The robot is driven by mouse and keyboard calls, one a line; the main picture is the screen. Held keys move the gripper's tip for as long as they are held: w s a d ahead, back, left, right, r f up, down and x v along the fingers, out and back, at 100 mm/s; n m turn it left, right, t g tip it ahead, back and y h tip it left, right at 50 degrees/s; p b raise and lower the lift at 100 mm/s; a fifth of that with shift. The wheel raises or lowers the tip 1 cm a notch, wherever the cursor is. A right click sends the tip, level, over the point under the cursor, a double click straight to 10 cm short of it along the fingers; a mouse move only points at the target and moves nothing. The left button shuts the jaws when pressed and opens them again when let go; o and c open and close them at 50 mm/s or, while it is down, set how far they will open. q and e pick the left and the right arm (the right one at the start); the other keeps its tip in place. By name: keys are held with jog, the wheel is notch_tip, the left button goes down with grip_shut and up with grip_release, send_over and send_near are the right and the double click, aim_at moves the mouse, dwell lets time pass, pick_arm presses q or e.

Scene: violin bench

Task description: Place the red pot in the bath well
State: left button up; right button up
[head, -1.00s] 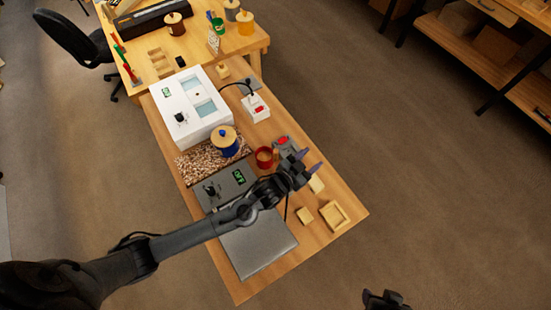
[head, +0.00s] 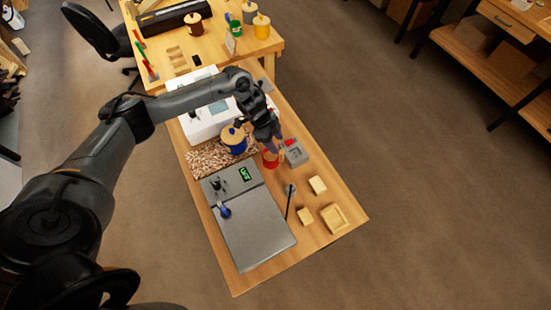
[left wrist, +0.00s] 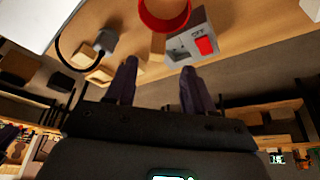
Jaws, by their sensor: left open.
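The red pot (head: 270,160) stands on the bench, partly hidden behind my left gripper in the head view. It also shows at the top of the left wrist view (left wrist: 165,14), open-topped, cut off by the frame edge. My left gripper (head: 272,143) is open and points down over the pot. In the left wrist view its two fingers (left wrist: 156,75) are spread, with nothing between them and the pot beyond the tips. The white bath (head: 203,127) lies left of my gripper. My forearm covers much of it and hides most of its wells.
A blue pot with a wooden lid (head: 233,142) stands close left, by a pebbled mat (head: 207,160). A grey switch box (head: 297,154) is right of the red pot. A grey hotplate (head: 255,237), wooden blocks (head: 317,185) and a wooden tray (head: 333,218) lie nearer.

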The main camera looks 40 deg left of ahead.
aim_at(282, 155)
pick_arm(q)
jog(key=x, duration=0.3)
jog(key=shift+d+f, duration=0.15)
jog(key=shift+f, duration=0.05)
jog(key=shift+s+x, duration=0.1)
jog(key=shift+x, duration=1.2)
jog(key=shift+s+x, duration=0.15)
jog(key=shift+x, duration=1.15)
jog(key=shift+f, duration=0.1)
jog(key=shift+c, duration=0.4)
grip_shut()
